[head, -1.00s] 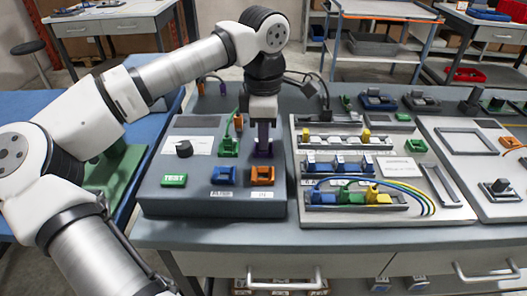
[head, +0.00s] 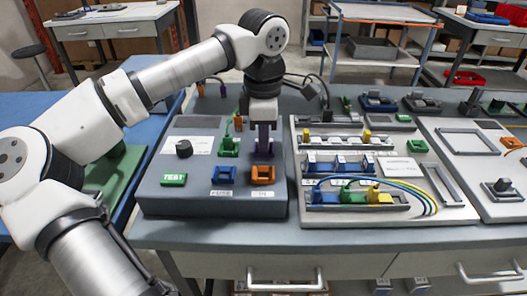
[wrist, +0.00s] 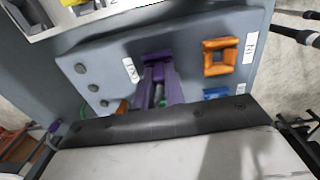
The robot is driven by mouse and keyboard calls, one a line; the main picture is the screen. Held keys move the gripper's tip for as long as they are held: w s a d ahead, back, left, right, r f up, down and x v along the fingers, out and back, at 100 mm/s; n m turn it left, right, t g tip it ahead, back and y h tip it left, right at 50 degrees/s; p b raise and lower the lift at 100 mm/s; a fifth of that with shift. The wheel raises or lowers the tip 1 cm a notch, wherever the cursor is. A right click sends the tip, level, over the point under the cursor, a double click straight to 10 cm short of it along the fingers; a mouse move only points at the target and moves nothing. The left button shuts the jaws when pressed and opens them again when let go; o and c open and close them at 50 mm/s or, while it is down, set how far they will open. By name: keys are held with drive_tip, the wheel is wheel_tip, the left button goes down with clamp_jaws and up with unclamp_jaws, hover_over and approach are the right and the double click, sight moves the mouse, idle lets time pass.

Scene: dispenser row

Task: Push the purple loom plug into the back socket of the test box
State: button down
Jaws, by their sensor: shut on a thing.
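The grey test box (head: 165,203) stands on the bench in the middle of the head view. My gripper (head: 263,143) points straight down over its back right part, behind the empty orange socket (head: 263,174). The gripper is shut on the purple loom plug (wrist: 157,72), of which the wrist view shows purple parts low over the box face. The purple socket cannot be told apart from the plug there, so I cannot tell how deep the plug sits. The fingertips are not clearly seen.
A green plug and socket (head: 229,147) stand just left of the gripper. A blue socket (head: 223,175), a green TEST block (head: 173,180) and a black knob (head: 184,149) are on the box. A light panel (head: 445,213) with several coloured plugs and cables lies close on the right.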

drive_tip(key=shift+s+f, duration=0.25)
drive_tip(key=shift+f, duration=0.55)
drive_tip(key=c, duration=1.5)
unclamp_jaws()
drive_tip(key=shift+c, duration=1.1)
drive_tip(key=shift+w+r+p, duration=0.1)
drive_tip(key=shift+r+p, duration=0.5)
drive_tip(key=shift+r, duration=0.15)
drive_tip(key=shift+o, duration=1.2)
drive_tip(key=shift+w+r+p, duration=0.15)
drive_tip(key=shift+r+p, duration=1.4)
drive_tip(key=shift+r, duration=0.85)
